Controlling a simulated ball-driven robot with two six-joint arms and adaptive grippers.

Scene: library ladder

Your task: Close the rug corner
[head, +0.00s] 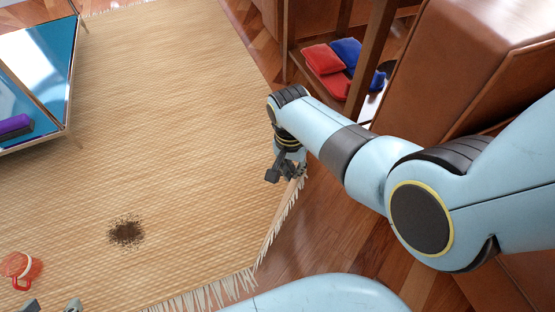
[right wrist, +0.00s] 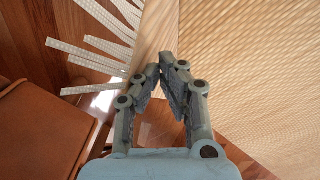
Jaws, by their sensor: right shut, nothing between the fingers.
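The woven straw rug (head: 180,110) covers much of the floor. At its near right corner a narrow flap (head: 278,222) with pale fringe runs slantwise, and the corner looks folded or raised there. My right gripper (head: 284,173) is shut and empty at the upper end of that flap. In the right wrist view its fingertips (right wrist: 165,62) meet in front of the rug's plain strip (right wrist: 157,30), with fringe to the left; I cannot tell if they touch it. Two grey fingertips of my left gripper (head: 50,306) show apart at the bottom left edge; the rest is cut off.
A dark soil patch (head: 126,231) and a red-orange round item (head: 17,267) are on the rug. A blue glass-topped table (head: 40,60) stands upper left. Brown leather furniture (head: 455,60) and a wooden stand with red and blue cushions (head: 324,59) are at right.

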